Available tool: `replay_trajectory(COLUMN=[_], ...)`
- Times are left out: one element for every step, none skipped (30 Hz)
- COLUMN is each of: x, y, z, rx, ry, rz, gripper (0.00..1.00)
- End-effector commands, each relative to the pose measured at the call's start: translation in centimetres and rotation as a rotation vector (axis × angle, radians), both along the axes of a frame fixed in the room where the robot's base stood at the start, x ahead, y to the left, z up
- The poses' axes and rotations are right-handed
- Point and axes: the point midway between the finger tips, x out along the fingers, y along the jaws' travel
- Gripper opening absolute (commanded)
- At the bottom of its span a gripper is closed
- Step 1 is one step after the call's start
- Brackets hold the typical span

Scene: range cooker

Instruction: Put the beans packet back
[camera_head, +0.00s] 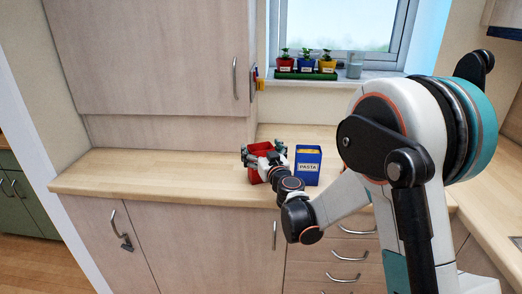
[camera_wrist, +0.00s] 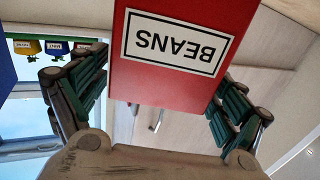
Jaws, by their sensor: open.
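The red beans packet (camera_head: 261,148) stands on the wooden counter, left of the blue pasta packet (camera_head: 308,167). My gripper (camera_head: 264,158) is at the beans packet and hides much of its front. In the wrist view the beans packet (camera_wrist: 180,75) fills the middle, its BEANS label upside down. My gripper (camera_wrist: 160,92) is open there, with one finger on each side of the packet. A gap shows beside the left finger; on the right I cannot tell whether the finger touches.
The counter (camera_head: 150,175) is clear to the left of the packets. A wall cupboard (camera_head: 150,60) hangs above it on the left. Small potted plants (camera_head: 305,65) and a glass (camera_head: 355,66) stand on the windowsill behind. Drawers and cupboard doors are below.

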Motion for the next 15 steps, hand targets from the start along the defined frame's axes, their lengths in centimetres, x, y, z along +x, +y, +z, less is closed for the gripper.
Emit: replay_trajectory(x=[0.0, 0.0, 0.0, 0.0, -0.3, -0.7, -1.1, -1.6, -2.3, -2.9, -3.5, -4.3, -4.9, -5.5, -6.3], y=[0.0, 0.0, 0.0, 0.0, -0.1, -0.3, -0.5, -0.6, -0.9, -1.1, -1.4, -1.7, -1.9, -2.1, -2.4], z=[0.0, 0.1, 0.3, 0.4, 0.4, 0.4, 0.4, 0.4, 0.5, 0.5, 0.5, 0.5, 0.5, 0.5, 0.5], rx=[0.000, 0.000, 0.000, 0.000, 0.000, 0.000, 0.000, 0.000, 0.000, 0.000, 0.000, 0.000, 0.000, 0.000, 0.000], ry=[0.000, 0.000, 0.000, 0.000, 0.000, 0.000, 0.000, 0.000, 0.000, 0.000, 0.000, 0.000, 0.000, 0.000, 0.000], rz=[0.000, 0.000, 0.000, 0.000, 0.000, 0.000, 0.000, 0.000, 0.000, -0.001, -0.001, -0.001, -0.001, -0.001, -0.001], gripper=[0.90, 0.90, 0.90, 0.90, 0.90, 0.90, 0.90, 0.90, 0.90, 0.90, 0.90, 0.90, 0.90, 0.90, 0.90])
